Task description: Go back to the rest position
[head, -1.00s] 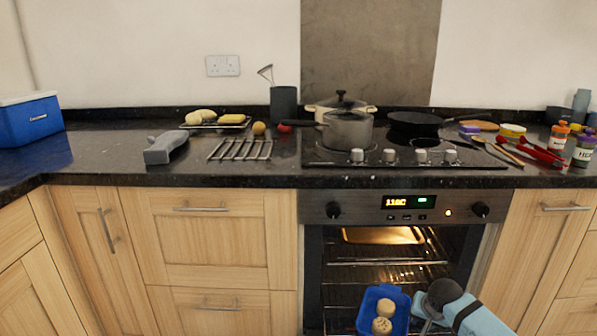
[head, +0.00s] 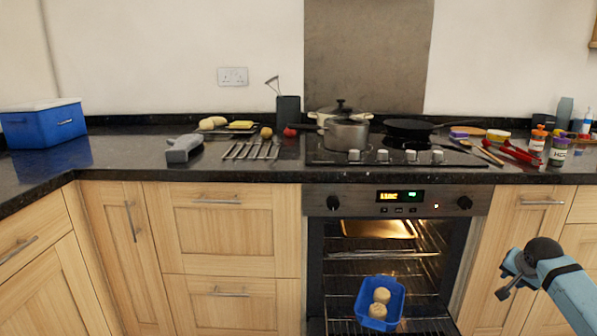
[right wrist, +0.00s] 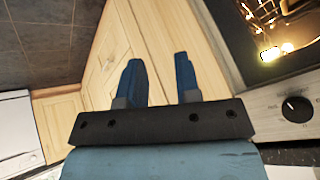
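My right gripper (head: 507,276) is at the lower right of the head view, in front of the cabinet doors right of the oven. In the right wrist view its two blue fingers (right wrist: 158,62) stand apart with nothing between them. My left gripper is not in view. A blue tray (head: 361,308) with two round buns (head: 380,302) is low in the open oven (head: 345,262), to the left of my right gripper and apart from it.
A black worktop (head: 110,160) runs above the oven. On it are a lidded pot (head: 345,133), a frying pan (head: 409,128), a blue box (head: 45,126), a wire rack (head: 250,151) and several bottles at the right. The space before the left cabinets is clear.

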